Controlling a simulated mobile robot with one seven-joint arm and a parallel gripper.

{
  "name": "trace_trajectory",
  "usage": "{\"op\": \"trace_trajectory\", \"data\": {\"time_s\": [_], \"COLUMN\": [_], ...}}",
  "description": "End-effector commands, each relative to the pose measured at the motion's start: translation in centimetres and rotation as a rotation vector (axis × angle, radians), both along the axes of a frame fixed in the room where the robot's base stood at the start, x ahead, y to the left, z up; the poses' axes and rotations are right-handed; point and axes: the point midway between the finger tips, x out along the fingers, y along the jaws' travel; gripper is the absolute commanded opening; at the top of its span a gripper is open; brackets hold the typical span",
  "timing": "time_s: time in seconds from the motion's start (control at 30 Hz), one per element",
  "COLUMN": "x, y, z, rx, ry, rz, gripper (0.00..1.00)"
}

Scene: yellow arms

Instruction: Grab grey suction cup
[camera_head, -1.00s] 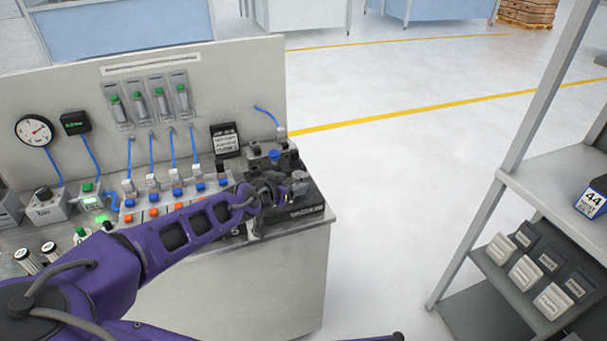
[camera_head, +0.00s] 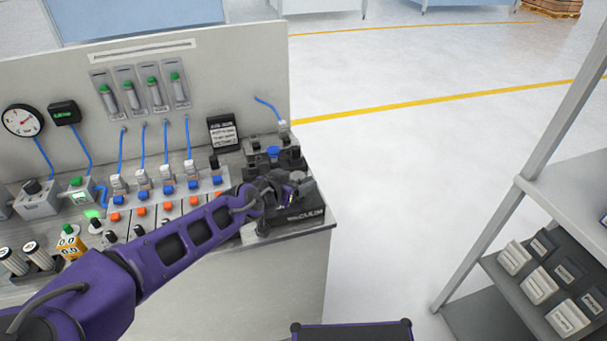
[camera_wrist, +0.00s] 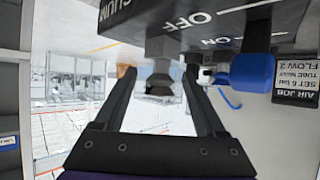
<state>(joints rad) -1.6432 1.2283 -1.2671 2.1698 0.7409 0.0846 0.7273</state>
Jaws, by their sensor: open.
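I see a gap beside the cup, and no clear contact. The cup is not distinguishable there behind the gripper.
The grey bench (camera_head: 240,290) carries a row of blue and orange fittings with blue hoses to the left. A blue knob (camera_wrist: 252,75) is right of the fingers in the wrist view. A shelf rack (camera_head: 545,190) stands at the right; floor between is clear.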

Motion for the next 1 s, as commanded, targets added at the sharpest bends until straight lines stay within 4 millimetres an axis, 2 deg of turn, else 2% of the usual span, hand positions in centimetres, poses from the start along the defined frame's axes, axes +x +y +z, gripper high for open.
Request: {"op": "trace_trajectory", "data": {"time_s": [0.47, 0.87, 1.0], "x": [-0.55, -0.55, -0.54], "y": [0.20, 0.22, 0.21], "z": [-0.38, -0.39, -0.38], "rx": [-0.001, -0.001, 0.000], "ry": [0.000, 0.000, 0.000], "rz": [0.000, 0.000, 0.001], "gripper": [0.73, 0.01, 0.00]}}
